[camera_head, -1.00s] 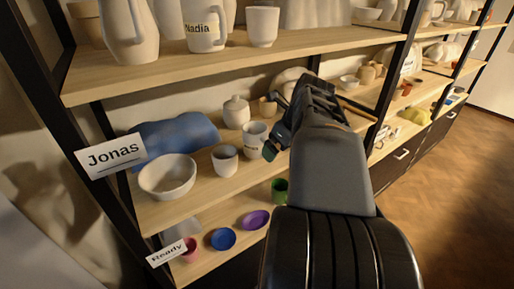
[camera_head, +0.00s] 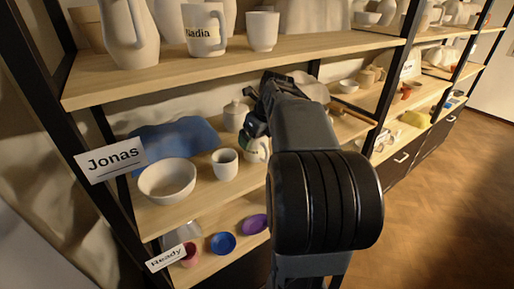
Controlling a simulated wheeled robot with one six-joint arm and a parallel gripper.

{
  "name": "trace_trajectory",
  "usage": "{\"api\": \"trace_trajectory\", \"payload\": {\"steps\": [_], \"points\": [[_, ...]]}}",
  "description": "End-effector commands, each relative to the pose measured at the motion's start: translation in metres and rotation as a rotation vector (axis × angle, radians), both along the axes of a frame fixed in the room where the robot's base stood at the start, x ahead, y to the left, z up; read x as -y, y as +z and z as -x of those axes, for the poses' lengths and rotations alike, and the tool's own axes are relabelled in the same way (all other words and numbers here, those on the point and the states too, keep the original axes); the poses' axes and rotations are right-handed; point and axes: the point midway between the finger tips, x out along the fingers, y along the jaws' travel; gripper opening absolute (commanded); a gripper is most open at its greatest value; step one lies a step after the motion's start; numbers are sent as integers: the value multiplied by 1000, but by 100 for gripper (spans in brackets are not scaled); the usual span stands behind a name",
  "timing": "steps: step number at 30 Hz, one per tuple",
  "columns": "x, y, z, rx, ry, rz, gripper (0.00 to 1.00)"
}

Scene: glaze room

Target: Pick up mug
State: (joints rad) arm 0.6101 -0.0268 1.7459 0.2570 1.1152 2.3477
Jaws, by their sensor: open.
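A pale mug (camera_head: 262,157) with a small dark mark stands on the middle shelf, partly hidden behind my gripper. My gripper (camera_head: 256,124) is open and reaches into that shelf at the mug's upper part. I cannot tell whether its fingers touch the mug or are around it. Another white mug (camera_head: 204,30), marked "Nadia", stands on the top shelf, well above my gripper.
Left of the mug stand a handleless cup (camera_head: 225,164), a white bowl (camera_head: 167,180) and a lidded jar (camera_head: 235,116). The top shelf (camera_head: 240,62) hangs above. Coloured dishes, including a blue one (camera_head: 222,243), lie below. The floor (camera_head: 450,220) at right is clear.

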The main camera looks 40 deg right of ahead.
Motion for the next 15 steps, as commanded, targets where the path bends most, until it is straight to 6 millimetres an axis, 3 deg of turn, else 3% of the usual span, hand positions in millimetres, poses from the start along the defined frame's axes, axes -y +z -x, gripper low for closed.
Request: {"api": "trace_trajectory", "payload": {"steps": [8, 15], "points": [[0, -2, -1, 1, 0, 0, 100], [0, -2, -1, 1, 0, 0, 78]]}}
